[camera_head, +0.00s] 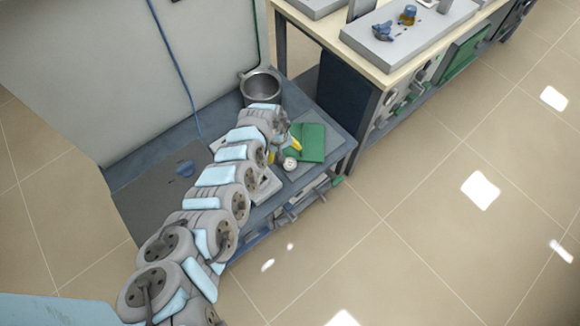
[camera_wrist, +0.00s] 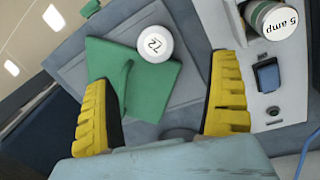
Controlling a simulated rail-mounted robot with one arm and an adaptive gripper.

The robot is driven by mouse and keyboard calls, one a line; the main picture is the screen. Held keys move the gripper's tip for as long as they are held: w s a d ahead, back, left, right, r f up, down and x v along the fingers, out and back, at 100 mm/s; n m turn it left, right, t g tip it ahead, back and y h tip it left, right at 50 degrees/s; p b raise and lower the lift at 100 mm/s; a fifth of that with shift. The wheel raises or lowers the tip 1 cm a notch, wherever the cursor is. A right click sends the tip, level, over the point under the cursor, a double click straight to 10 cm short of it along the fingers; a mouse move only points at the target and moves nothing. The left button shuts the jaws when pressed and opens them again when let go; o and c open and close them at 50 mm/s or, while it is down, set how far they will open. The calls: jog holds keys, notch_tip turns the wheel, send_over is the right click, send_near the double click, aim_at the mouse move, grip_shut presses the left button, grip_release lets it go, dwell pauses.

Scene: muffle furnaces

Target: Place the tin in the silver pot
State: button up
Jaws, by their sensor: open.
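The silver pot (camera_head: 260,88) stands upright at the back of the blue-grey bench in the head view, its opening facing up. It is not visible in the wrist view. A small round object with a white marked top, which looks like the tin (camera_wrist: 155,42), stands at the edge of a green cloth or pad (camera_wrist: 150,88); it also shows in the head view (camera_head: 290,163). My gripper (camera_wrist: 163,78) is open and empty, its yellow fingers spread with the tin beyond the fingertips. In the head view my gripper (camera_head: 286,149) is close to the tin.
A wooden-topped table (camera_head: 375,76) with equipment stands beside the bench. A large grey cabinet wall (camera_head: 110,65) borders the bench behind.

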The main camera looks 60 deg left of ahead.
aim_at(289, 163)
jog(key=f+b, duration=0.1)
jog(key=f, duration=0.1)
jog(key=f+b, duration=0.2)
jog(key=w+f+b, duration=0.1)
jog(key=f+b, duration=0.1)
jog(key=f, duration=0.1)
jog(key=shift+w, duration=0.1)
jog(key=shift+f, duration=0.1)
jog(key=f+b, duration=0.1)
jog(key=b, duration=0.1)
jog(key=w+f+b, duration=0.1)
jog(key=f+b, duration=0.1)
jog(key=shift+w+a+f+b, duration=0.1)
jog(key=shift+a+f+b, duration=0.1)
jog(key=shift+b, duration=0.15)
jog(key=shift+w+f+b, duration=0.1)
jog(key=shift+f+b, duration=0.7)
jog(key=shift+f, duration=0.05)
jog(key=shift+r, duration=0.1)
jog(key=c, duration=1.3)
